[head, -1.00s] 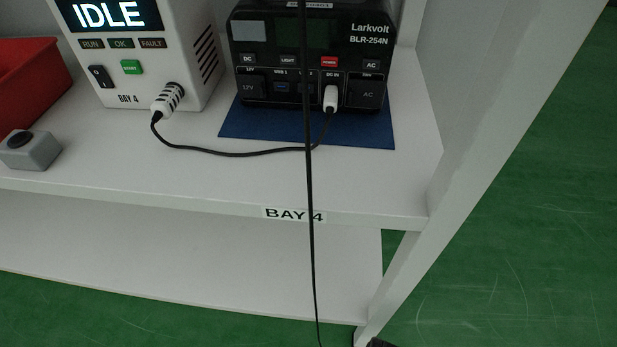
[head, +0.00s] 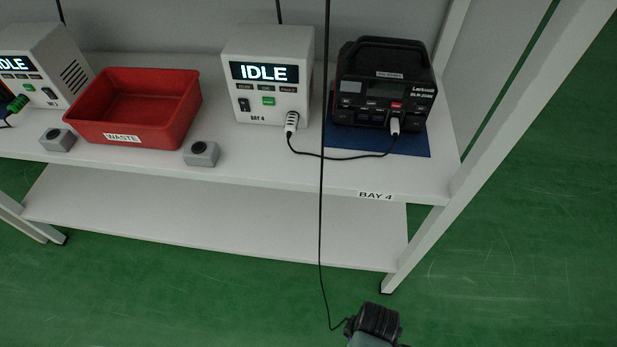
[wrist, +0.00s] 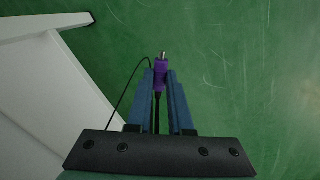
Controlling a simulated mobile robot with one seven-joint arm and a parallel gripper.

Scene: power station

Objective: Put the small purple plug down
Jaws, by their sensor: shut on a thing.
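The small purple plug (wrist: 160,72) is between the two blue fingers of my gripper (wrist: 165,82) in the wrist view, with its metal tip pointing away from my wrist. My gripper is shut on it. A thin black cable runs from the plug. Green floor shows beyond the plug, and it touches nothing but my gripper there. In the head view the wrist end of my arm (head: 376,322) shows at the bottom, in front of and below the shelf; the fingers and plug are hidden there.
The white shelf (head: 330,180) holds a red WASTE bin (head: 190,115), a BAY 4 charger (head: 268,75) reading IDLE, a black Larkvolt unit (head: 385,85) on a blue mat (head: 415,143) and grey button boxes (head: 201,154). A black cable (head: 321,230) hangs before the shelf. The lower shelf (head: 220,220) is bare.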

